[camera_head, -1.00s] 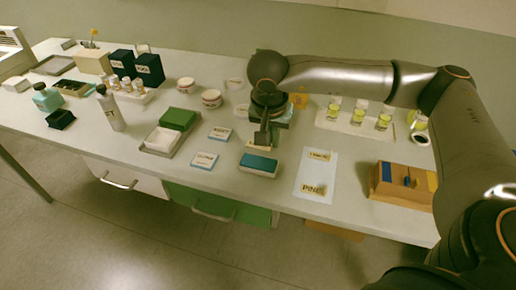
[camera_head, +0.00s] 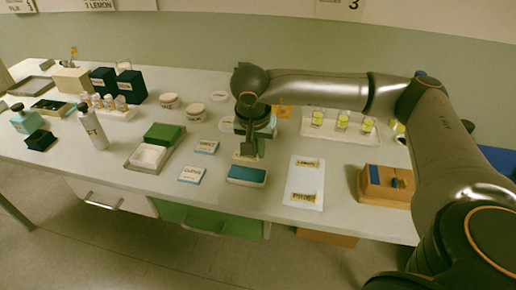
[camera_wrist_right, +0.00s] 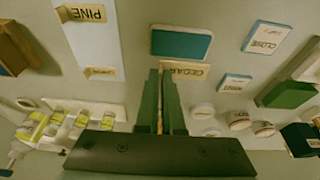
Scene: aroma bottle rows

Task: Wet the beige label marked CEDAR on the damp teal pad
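The beige CEDAR label (camera_wrist_right: 185,71) shows in the right wrist view at the tips of my right gripper (camera_wrist_right: 163,80). Its fingers are nearly together, with a thin tan strip between them, and look shut on the label. In the head view my right gripper (camera_head: 247,148) points down at the beige label (camera_head: 245,158), just behind the teal pad (camera_head: 247,174). The pad also shows in the right wrist view (camera_wrist_right: 181,43), right beside the label. I cannot tell whether label and pad touch. My left gripper is not in view.
A white sheet (camera_head: 304,180) with LEMON and PINE labels lies right of the pad. A wooden box (camera_head: 385,187) stands further right. Blue-edged CLOVE card (camera_head: 192,175) and another card (camera_head: 206,147) lie left. Yellow-filled glasses stand on a white tray (camera_head: 322,131) behind.

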